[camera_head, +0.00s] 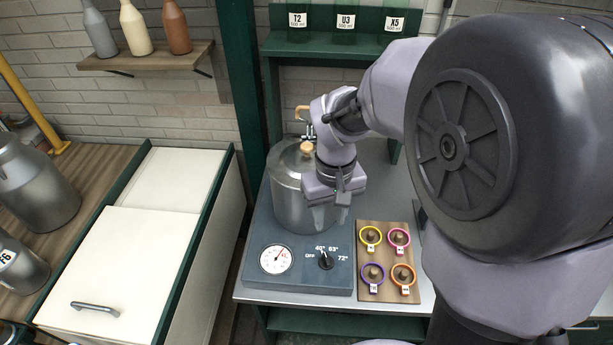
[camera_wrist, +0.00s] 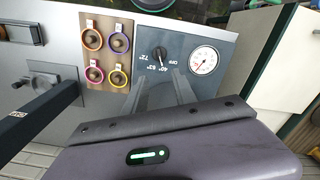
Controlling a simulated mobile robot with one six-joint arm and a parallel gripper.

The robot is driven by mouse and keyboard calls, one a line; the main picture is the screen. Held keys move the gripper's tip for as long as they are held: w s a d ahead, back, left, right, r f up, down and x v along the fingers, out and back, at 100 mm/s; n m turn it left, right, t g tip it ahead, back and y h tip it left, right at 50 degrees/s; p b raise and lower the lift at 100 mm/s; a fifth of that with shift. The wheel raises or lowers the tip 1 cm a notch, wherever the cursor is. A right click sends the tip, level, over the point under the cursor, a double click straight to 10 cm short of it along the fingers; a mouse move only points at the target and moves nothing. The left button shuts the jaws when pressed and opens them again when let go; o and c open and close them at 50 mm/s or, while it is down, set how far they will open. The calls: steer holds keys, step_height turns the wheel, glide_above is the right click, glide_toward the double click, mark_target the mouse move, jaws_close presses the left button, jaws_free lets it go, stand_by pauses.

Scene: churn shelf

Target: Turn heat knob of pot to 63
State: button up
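The pot (camera_head: 300,190) is a large grey metal vessel with a wooden-knobbed lid, behind a blue-grey control panel (camera_head: 262,285). The black heat knob (camera_head: 325,261) is on the panel's front, with marks OFF, 40°, 63° and 72° around it. It also shows in the wrist view (camera_wrist: 159,53), where its pointer seems to be towards 40°. My gripper (camera_head: 330,218) is above and behind the knob, in front of the pot, pointing down. Its two fingers are apart and empty, also in the wrist view (camera_wrist: 160,82). Neither touches the knob.
A round dial gauge (camera_head: 275,259) sits left of the knob. A wooden board (camera_head: 388,235) with several coloured rings on pegs lies to the right. A white cabinet (camera_head: 115,265) stands left, and a green shelf (camera_head: 345,45) with labelled bottles is behind.

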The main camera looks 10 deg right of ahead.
mark_target(326, 257)
step_height(326, 257, down, 15)
steer(key=b, duration=0.5)
steer(key=shift+d+f, duration=0.1)
steer(key=shift+f, duration=0.1)
jaws_close()
